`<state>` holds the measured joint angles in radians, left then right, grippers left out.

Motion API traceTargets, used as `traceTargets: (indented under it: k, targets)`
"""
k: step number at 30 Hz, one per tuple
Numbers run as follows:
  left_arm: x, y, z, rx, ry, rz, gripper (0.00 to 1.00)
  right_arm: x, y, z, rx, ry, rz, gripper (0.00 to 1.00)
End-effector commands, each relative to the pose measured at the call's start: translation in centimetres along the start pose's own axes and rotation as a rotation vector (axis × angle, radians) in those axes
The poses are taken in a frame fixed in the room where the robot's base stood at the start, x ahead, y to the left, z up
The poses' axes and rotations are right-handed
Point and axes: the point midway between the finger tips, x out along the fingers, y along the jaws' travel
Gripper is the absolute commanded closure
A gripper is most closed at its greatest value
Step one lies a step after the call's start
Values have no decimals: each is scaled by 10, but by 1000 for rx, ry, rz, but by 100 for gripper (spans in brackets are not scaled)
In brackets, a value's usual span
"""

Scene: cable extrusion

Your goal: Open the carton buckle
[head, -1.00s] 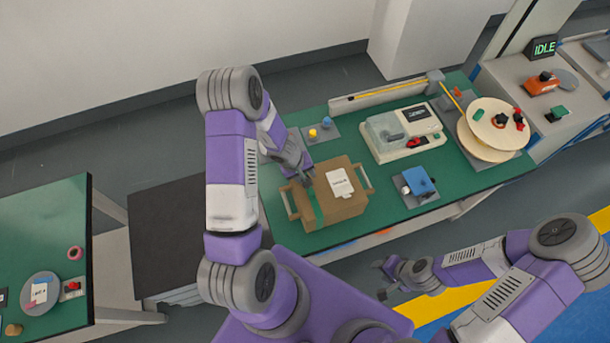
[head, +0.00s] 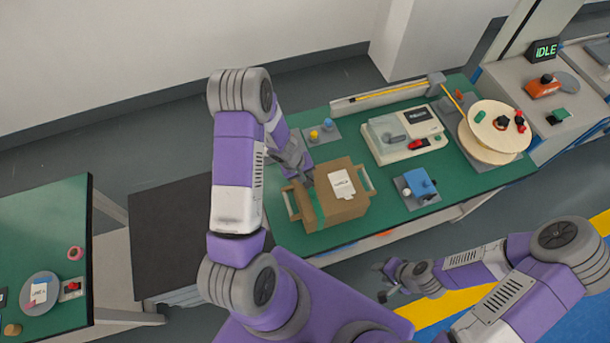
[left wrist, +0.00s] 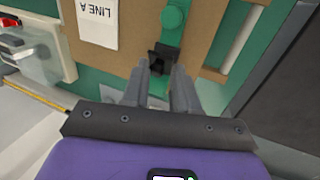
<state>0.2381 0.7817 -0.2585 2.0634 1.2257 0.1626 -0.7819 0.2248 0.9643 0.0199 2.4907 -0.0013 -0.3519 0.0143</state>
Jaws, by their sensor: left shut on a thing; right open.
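The carton (head: 345,205) is a brown box with pale side handles and a white label (head: 342,184) on top; it stands on the green bench. A green strap (head: 309,208) crosses its left part. In the left wrist view, a black buckle (left wrist: 161,60) sits on the green strap (left wrist: 168,38), near a round green knob (left wrist: 174,18). My left gripper (head: 307,178) is over the strap; its fingers (left wrist: 162,75) are shut on the buckle, whose lower part they partly hide. My right gripper (head: 383,282) is open and empty, in front of the bench and away from the carton.
A blue device (head: 421,184) on a grey plate stands right of the carton, with a clear-lidded machine (head: 390,133) behind. Stacked pale discs (head: 492,125) are at the far right. Blue and yellow knobs (head: 321,131) stand behind the carton. A dark surface (head: 172,235) lies to the left.

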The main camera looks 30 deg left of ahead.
Motion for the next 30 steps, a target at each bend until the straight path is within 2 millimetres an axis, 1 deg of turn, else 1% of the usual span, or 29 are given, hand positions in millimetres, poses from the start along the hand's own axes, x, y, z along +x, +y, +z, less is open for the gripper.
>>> traceTargets:
  k: [2, 20, 26, 30]
  targets:
    - [1, 4, 1, 4, -15, 6, 100, 2, 1, 0, 0, 0, 0, 57]
    - [-1, 3, -8, -46, -155, 6, 100, 15, 6, -1, 0, 0, 0, 57]
    - [-1, 2, -13, -74, -237, 7, 100, 18, 7, -1, 0, 0, 0, 57]
    - [-1, 1, -20, -107, -334, 8, 100, 22, 8, -1, 0, 0, 0, 57]
